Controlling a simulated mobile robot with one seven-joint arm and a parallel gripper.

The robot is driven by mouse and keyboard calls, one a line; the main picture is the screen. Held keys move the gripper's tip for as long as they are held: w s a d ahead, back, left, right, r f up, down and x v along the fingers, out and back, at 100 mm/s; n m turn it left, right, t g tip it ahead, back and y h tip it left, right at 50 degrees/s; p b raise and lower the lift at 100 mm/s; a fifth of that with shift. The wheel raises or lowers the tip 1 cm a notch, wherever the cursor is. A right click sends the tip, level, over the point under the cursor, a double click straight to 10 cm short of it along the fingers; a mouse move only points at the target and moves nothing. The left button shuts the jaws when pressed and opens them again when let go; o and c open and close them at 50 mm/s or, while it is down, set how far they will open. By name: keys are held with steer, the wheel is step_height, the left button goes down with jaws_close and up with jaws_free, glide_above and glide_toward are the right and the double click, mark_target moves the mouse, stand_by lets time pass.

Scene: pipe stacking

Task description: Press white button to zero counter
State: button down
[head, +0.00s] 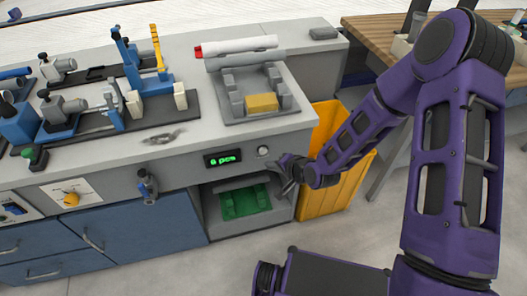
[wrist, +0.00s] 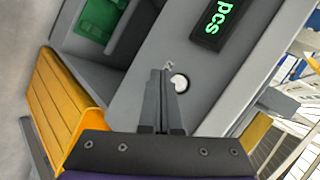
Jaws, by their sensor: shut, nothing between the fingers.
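The white button (head: 263,151) is on the front panel of the workbench, just right of the counter display (head: 223,158). The display shows green text, a digit followed by "pcs"; the digit looks like 0 or 6. In the wrist view the button (wrist: 180,83) is a round white disc, and the display (wrist: 216,22) lies above and right of it. My gripper (head: 284,163) is shut and empty in front of the panel, a little right of and below the button. In the wrist view its fingertips (wrist: 162,70) are just left of the button; contact cannot be told.
Below the panel is an open recess with a green bottom (head: 240,203). A yellow bin (head: 324,165) stands right of the bench, close to my arm. On the bench top are a grey fixture with a yellow block (head: 262,102), pipes (head: 238,46) and blue clamping devices (head: 150,80).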

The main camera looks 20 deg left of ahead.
steer(key=shift+w+a, duration=0.35)
steer(key=shift+w, duration=0.25)
steer(key=shift+w+a, duration=0.35)
steer(key=shift+w, duration=0.2)
stand_by(1.3)
steer(key=shift+w+a, duration=0.2)
steer(key=shift+w, duration=0.15)
steer(key=shift+w+a+b, duration=0.25)
steer(key=shift+w+b, duration=0.1)
stand_by(0.6)
stand_by(0.3)
steer(key=shift+s+d, duration=0.5)
steer(key=shift+s, duration=0.2)
steer(key=shift+s, duration=0.1)
steer(key=shift+s+d, duration=0.45)
steer(key=shift+s, duration=0.25)
steer(key=shift+s+d, duration=0.4)
steer(key=shift+s, duration=0.25)
steer(key=shift+s+d, duration=0.45)
steer(key=shift+s, duration=0.25)
